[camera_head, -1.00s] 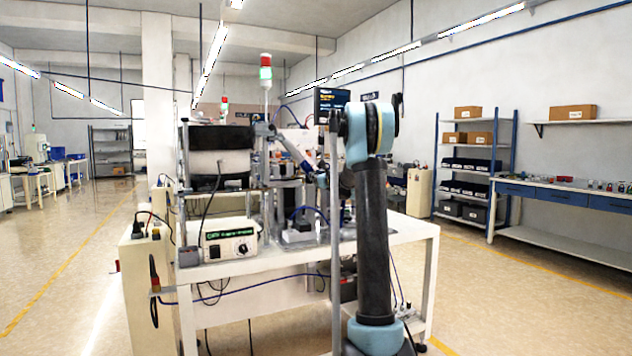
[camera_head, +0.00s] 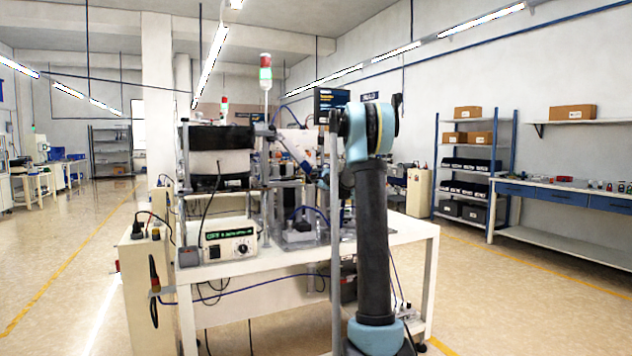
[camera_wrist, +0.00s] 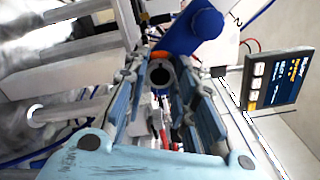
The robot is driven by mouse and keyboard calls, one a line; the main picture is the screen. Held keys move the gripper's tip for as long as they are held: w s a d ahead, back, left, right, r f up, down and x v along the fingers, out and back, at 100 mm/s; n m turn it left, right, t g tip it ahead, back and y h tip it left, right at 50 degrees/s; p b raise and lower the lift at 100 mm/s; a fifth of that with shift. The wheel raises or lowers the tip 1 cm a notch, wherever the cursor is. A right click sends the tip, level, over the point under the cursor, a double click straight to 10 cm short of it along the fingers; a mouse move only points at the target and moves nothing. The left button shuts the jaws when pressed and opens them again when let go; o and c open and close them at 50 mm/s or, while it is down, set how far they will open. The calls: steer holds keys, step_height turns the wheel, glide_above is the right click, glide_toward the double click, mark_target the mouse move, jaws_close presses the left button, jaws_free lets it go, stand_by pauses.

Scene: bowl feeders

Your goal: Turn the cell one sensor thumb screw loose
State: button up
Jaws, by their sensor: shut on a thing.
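In the wrist view my gripper (camera_wrist: 160,78) has its two blue-grey fingers closed around a small round part with a dark centre and an orange edge. This part appears to be the sensor thumb screw (camera_wrist: 160,72); the fingers hide its sides. A blue rounded piece (camera_wrist: 192,30) is just beyond the fingertips. In the head view my wrist reaches over the bench among the feeder posts, and the screw is too small to make out there.
The bench (camera_head: 280,262) carries a feeder bowl (camera_head: 218,160) and a control box (camera_head: 229,240). A signal tower (camera_head: 265,80) rises behind. A small display (camera_wrist: 277,80) stands right of my gripper in the wrist view. Metal bars (camera_wrist: 75,50) lie close on its left.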

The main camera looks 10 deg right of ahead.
steer(key=shift+s+a+f+n, duration=0.1)
steer(key=shift+a+n, duration=0.05)
steer(key=shift+n, duration=0.45)
steer(key=o, duration=1.1)
steer(key=v, duration=1.1)
steer(key=shift+s, duration=0.35)
